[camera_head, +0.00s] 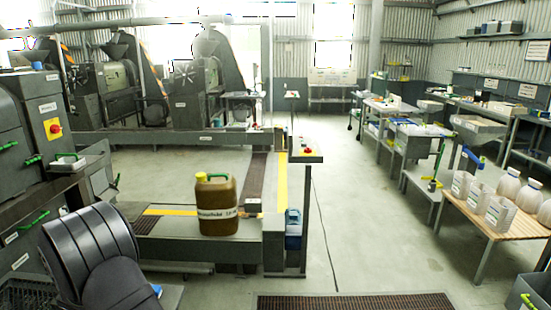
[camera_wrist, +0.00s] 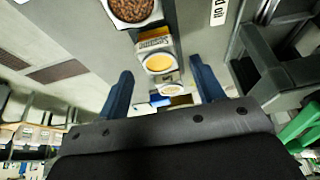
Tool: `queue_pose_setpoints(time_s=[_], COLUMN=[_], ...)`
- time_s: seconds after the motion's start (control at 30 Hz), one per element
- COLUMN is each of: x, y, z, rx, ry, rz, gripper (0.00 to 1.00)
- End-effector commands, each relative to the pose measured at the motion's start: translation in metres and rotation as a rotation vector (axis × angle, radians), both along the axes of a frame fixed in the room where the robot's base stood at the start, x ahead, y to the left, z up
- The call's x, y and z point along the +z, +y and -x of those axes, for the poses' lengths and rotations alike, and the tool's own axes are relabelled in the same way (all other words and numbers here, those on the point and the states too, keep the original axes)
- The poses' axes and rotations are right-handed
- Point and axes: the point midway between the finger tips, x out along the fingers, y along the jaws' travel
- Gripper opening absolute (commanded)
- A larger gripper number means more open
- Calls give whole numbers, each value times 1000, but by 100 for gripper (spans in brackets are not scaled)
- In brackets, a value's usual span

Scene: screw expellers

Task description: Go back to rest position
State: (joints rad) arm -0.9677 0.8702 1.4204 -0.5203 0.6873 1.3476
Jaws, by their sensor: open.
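In the wrist view my gripper (camera_wrist: 161,69) shows two blue fingers set wide apart, with nothing held between them. Beyond the gap, apart from the fingers, are a container of brown grains (camera_wrist: 134,9), a small labelled box (camera_wrist: 152,42) and a pale round cup (camera_wrist: 158,62). In the head view a large dark arm part fills the lower left, and my gripper's jaws cannot be made out there.
A brown jug (camera_head: 217,205) with a yellow cap stands on the machine platform's front beam. Screw expellers (camera_head: 195,85) stand behind. A wooden table (camera_head: 490,207) with jugs is at right. A floor grate (camera_head: 355,301) lies in front; the central aisle is clear.

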Motion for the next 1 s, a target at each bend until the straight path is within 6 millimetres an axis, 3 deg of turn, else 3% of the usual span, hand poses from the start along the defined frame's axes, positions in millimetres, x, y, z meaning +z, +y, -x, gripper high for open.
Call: queue_pose_setpoints(time_s=[0.17, 0.37, 1.0], x=[-6, -34, 82], y=[0, -1, 0], z=[0, 1, 47], rx=[0, 0, 2], ry=[1, 3, -2], rz=[2, 3, -1], gripper=[62, 62, 62])
